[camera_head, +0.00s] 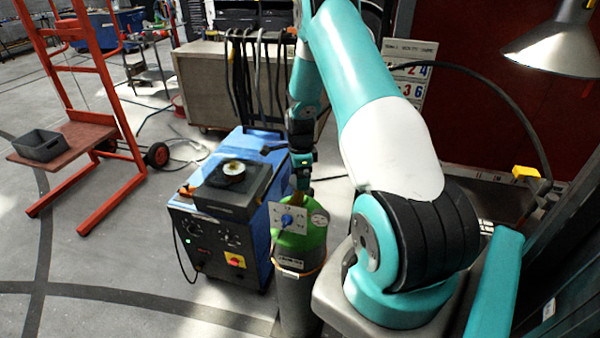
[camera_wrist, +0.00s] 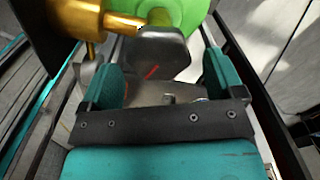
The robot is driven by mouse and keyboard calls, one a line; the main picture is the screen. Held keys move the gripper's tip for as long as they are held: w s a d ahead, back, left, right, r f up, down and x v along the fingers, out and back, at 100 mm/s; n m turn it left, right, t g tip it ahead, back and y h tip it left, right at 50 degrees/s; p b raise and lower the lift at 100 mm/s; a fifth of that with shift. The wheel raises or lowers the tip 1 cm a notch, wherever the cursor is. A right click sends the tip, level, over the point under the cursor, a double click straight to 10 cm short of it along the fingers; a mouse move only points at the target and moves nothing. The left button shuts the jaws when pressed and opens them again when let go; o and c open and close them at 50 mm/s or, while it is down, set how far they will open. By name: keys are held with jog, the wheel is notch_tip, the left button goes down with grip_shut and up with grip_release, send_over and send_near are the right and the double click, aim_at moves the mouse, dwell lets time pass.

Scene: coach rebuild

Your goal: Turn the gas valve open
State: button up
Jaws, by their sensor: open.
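A gas cylinder (camera_head: 297,290) with a green top (camera_head: 302,240) stands upright beside the welding machine. A pale plate with a blue knob (camera_head: 287,221) shows at its upper front. My gripper (camera_head: 301,185) points down just above the cylinder's top, behind the plate. In the wrist view my gripper (camera_wrist: 162,75) is open, its two teal fingers apart. A dark grey block (camera_wrist: 155,57) with a red mark shows between and just beyond the fingers; I cannot tell whether they touch it. A brass fitting (camera_wrist: 125,22) and the green top (camera_wrist: 185,12) are beyond it.
The blue and black welding machine (camera_head: 222,225) stands close on the left of the cylinder, a round item (camera_head: 233,171) on top. Hoses (camera_head: 258,75) hang behind. A red trolley (camera_head: 85,110) with a grey bin (camera_head: 40,145) is farther left. Floor between is clear.

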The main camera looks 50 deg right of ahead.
jog(key=shift+f, duration=0.5)
jog(key=shift+c, duration=0.2)
jog(key=c, duration=0.9)
